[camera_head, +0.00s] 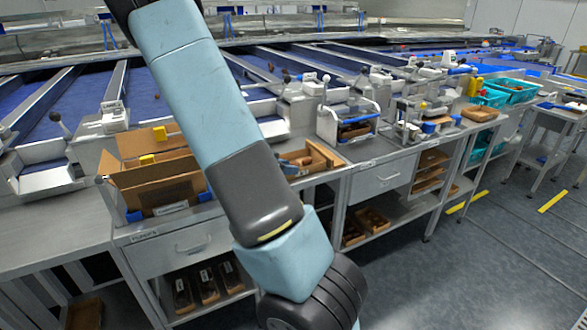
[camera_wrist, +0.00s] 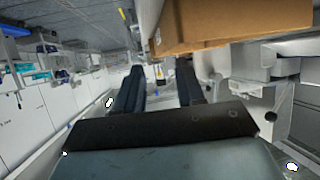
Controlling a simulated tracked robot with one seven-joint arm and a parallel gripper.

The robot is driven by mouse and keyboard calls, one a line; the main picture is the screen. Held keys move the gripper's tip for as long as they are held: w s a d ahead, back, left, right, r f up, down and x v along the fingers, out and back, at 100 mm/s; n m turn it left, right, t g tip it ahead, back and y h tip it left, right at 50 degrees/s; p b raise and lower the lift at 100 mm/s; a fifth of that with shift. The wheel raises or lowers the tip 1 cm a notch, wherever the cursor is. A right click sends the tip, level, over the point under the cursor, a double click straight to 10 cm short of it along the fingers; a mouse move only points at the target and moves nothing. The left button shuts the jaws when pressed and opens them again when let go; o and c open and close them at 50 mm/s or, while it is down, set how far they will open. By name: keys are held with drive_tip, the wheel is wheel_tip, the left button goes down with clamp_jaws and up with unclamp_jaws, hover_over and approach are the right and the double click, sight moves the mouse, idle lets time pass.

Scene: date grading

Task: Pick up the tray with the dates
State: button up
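A light wooden tray (camera_head: 322,152) lies on the bench just right of my arm in the head view, its left part hidden behind the arm. Brown pieces show in it, too small to tell surely as dates. My gripper is outside the head view, where only my arm shows. In the wrist view my gripper (camera_wrist: 160,82) has two dark fingers set apart, with nothing seen held between them. A brown cardboard box (camera_wrist: 230,27) is close by at the upper right there. I cannot make out the wooden tray in the wrist view.
An open cardboard box (camera_head: 160,190) stands on the bench left of my arm. A white-framed station (camera_head: 345,125) holds brown contents. Dark trays (camera_head: 207,284) sit on the lower shelf. Teal crates (camera_head: 513,91) stand far right.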

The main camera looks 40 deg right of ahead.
sight(299, 178)
drive_tip(key=shift+x, duration=3.15)
drive_tip(key=shift+w+r, duration=0.1)
drive_tip(key=shift+r, duration=0.1)
clamp_jaws()
